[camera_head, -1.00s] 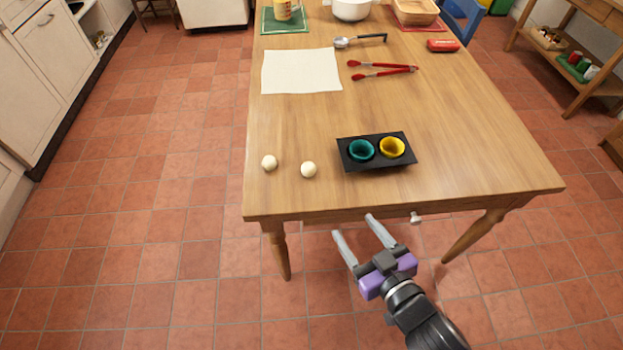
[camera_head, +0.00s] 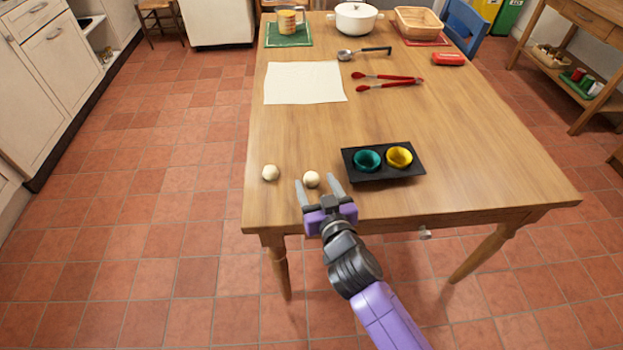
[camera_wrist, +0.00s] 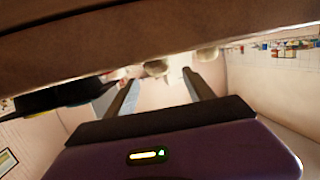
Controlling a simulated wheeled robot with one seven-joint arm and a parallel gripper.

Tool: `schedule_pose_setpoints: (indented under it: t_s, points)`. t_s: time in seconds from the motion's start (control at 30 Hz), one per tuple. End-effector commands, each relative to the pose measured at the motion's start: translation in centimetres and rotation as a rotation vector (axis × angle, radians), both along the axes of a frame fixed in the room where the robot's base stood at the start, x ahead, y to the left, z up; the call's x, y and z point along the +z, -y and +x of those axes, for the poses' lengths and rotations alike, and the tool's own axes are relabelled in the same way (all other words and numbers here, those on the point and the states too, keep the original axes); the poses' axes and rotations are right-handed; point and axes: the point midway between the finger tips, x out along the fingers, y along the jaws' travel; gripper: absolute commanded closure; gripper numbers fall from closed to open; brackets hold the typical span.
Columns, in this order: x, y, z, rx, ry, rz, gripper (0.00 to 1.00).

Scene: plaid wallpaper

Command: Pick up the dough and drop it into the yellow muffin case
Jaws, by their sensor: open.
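Two pale dough balls lie near the table's front edge. The right dough ball (camera_head: 312,179) is just beyond and between the fingertips of my gripper (camera_head: 316,183); the left dough ball (camera_head: 270,172) lies apart to the left. My gripper is open, and I see nothing held in it. The yellow muffin case (camera_head: 399,157) sits in the right cup of a black tray (camera_head: 382,177), beside a teal muffin case (camera_head: 367,160). In the wrist view, a dough ball (camera_wrist: 157,68) shows between my fingers, and another (camera_wrist: 207,54) lies to the right.
The wooden table (camera_head: 470,150) holds a white sheet (camera_head: 305,84), red tongs (camera_head: 390,81), a scoop (camera_head: 362,52) and a red box (camera_head: 448,59). A white pot (camera_head: 356,18) and a basket (camera_head: 419,22) stand at the back. The tray is right of my gripper.

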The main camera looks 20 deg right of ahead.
Motion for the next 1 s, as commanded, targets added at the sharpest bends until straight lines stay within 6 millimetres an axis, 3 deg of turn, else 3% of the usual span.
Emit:
schedule_pose_setpoints:
  t_s: [0.2, 0.5, 0.8, 1.0]
  points:
    - [-0.4, 0.2, 2.4, 0.002, 0.000, 0.000, 0.38]
    - [-0.6, 0.3, 2.6, 0.002, 0.000, -0.001, 0.40]
    - [-0.6, 0.3, 2.6, 0.002, 0.000, -0.001, 0.99]
    - [-0.6, 0.3, 2.6, 0.002, 0.001, -0.001, 1.00]
